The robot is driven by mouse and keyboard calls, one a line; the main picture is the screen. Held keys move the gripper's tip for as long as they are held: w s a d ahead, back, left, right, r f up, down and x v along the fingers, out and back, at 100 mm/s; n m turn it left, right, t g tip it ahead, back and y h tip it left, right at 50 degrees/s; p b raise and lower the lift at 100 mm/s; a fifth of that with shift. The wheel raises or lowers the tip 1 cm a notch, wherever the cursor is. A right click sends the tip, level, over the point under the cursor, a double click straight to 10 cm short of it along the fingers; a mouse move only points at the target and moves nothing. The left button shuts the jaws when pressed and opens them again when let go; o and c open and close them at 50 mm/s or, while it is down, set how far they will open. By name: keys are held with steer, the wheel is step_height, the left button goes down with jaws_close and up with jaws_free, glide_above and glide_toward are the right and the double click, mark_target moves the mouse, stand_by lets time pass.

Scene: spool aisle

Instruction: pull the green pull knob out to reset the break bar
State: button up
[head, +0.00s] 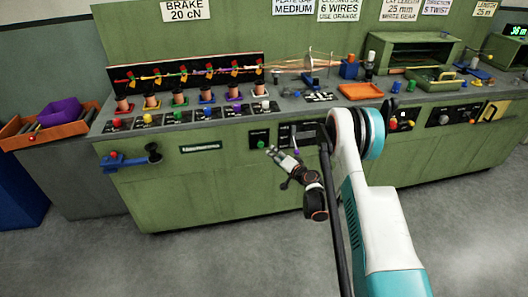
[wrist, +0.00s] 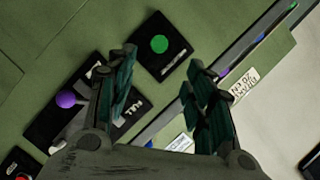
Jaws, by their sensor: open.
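The green pull knob (wrist: 159,44) is a round green cap on a black plate on the green bench front. In the head view the knob (head: 261,144) is small, on a plate near the middle of the bench front. My gripper (head: 277,159) is just in front of the panel, a little right of and below the knob. In the wrist view my gripper (wrist: 161,77) has its fingers spread with nothing between them. The knob shows beyond the fingertips, apart from them. I cannot identify the break bar.
A purple ball-ended lever (wrist: 66,99) on a black plate is close beside the left finger in the wrist view. A blue handle (head: 125,161) projects from the bench front at left. The bench top holds several spools and an orange tray (head: 360,91). The floor in front is clear.

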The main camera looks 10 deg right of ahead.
mark_target(261, 146)
steer(key=b+x, duration=0.2)
steer(key=x, duration=0.4)
steer(key=b+x, duration=0.2)
steer(key=x, duration=0.4)
steer(key=shift+w+a+f, duration=0.1)
steer(key=shift+w+f, duration=0.2)
steer(key=shift+w+a, duration=0.2)
steer(key=shift+w, duration=0.3)
